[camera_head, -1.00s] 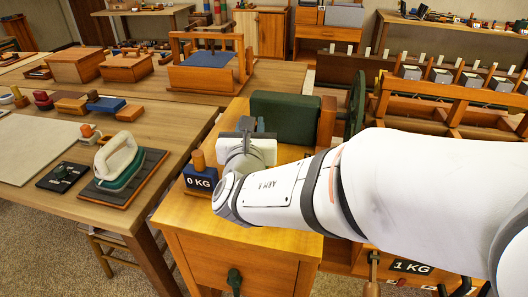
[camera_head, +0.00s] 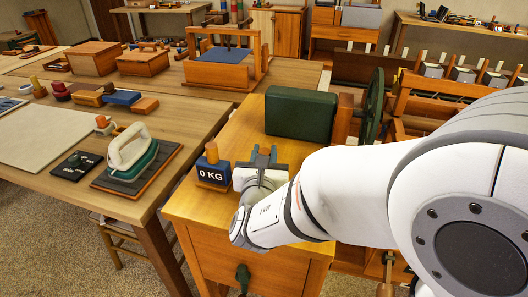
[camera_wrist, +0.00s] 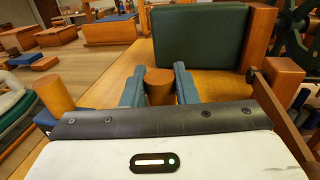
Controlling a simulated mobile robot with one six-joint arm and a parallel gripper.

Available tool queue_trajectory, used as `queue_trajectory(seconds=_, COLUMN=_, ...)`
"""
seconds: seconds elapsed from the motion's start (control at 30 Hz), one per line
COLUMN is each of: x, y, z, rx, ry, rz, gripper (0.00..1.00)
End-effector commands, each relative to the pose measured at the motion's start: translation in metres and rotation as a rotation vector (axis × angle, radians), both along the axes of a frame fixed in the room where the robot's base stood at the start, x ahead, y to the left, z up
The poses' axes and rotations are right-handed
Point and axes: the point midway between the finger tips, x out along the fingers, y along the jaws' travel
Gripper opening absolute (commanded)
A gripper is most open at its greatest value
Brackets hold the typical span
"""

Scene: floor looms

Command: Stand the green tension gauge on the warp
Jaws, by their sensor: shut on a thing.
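My gripper (camera_head: 264,158) is over the wooden cabinet top (camera_head: 222,133), just right of the block labelled "0 KG" (camera_head: 213,173). In the wrist view its two blue-grey fingers (camera_wrist: 159,84) close around an upright wooden knob (camera_wrist: 159,88). What lies below this knob is hidden by my gripper's housing, so I cannot tell whether it is the green gauge. In the head view the held thing is hidden behind the gripper. No green tension gauge can be made out for certain. The warp cannot be made out either.
A dark green block (camera_head: 300,113) sits on the cabinet behind my gripper. The loom frame (camera_head: 445,92) stands to the right, beside a green wheel (camera_head: 371,108). A table at the left holds a green-and-white iron-shaped thing (camera_head: 132,152). My arm covers much of the right side.

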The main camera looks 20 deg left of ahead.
Motion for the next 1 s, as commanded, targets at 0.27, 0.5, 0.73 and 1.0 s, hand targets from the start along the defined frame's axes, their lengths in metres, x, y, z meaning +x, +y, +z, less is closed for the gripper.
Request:
queue_trajectory(seconds=0.27, x=0.0, y=0.0, z=-0.002, rx=0.0, ry=0.0, rz=0.001, gripper=0.44)
queue_trajectory(seconds=0.5, x=0.0, y=0.001, z=-0.001, rx=0.0, ry=0.0, rz=0.001, gripper=0.48)
queue_trajectory(seconds=0.73, x=-0.012, y=-0.002, z=0.001, rx=-0.001, ry=0.002, rz=0.005, gripper=0.48)
queue_trajectory(seconds=1.0, x=-0.07, y=-0.019, z=0.002, rx=0.001, ry=0.0, rz=0.009, gripper=0.48)
